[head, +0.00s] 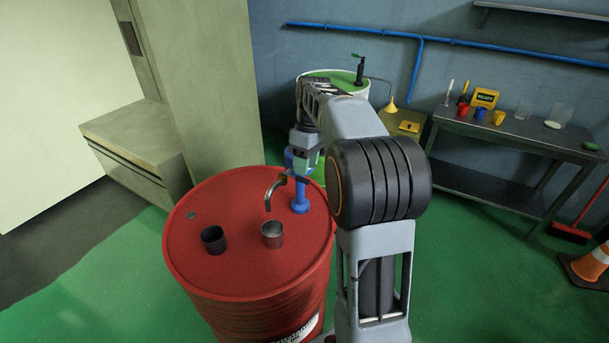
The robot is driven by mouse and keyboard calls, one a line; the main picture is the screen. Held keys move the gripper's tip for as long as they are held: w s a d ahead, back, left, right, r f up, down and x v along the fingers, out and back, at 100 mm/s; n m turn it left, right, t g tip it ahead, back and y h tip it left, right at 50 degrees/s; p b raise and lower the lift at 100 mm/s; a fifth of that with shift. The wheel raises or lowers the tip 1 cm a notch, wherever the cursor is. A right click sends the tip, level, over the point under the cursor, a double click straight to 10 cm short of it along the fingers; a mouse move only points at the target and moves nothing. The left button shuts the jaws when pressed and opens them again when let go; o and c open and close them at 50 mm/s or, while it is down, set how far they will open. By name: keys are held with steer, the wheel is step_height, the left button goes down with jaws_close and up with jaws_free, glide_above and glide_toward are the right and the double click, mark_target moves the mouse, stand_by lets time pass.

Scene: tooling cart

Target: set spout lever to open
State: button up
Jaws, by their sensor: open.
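A blue spout post (300,196) stands upright on top of the red drum (213,262). A curved grey spout (271,193) reaches left from it, its mouth pointing down above a metal cup (272,236). A thin dark bar at the post's upper part may be the lever, but its setting is too small to tell. My gripper (304,163) is open at the top of the post, pointing down. My wrist hides part of the post's head, and I cannot tell whether the fingers touch it.
A dark cup (213,240) stands on the drum, left of the metal cup. A white drum with a green top (338,78) is behind my arm. A bench (520,128) with cups is at the right, near an orange cone (594,262). Green floor at lower left is clear.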

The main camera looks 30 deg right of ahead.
mark_target(296, 177)
steer(key=shift+s+a+f, duration=0.1)
steer(key=shift+a+f, duration=0.05)
steer(key=shift+f, duration=0.7)
steer(key=shift+s+a+f, duration=0.1)
steer(key=shift+a+f, duration=0.05)
steer(key=shift+f, duration=0.65)
jaws_close()
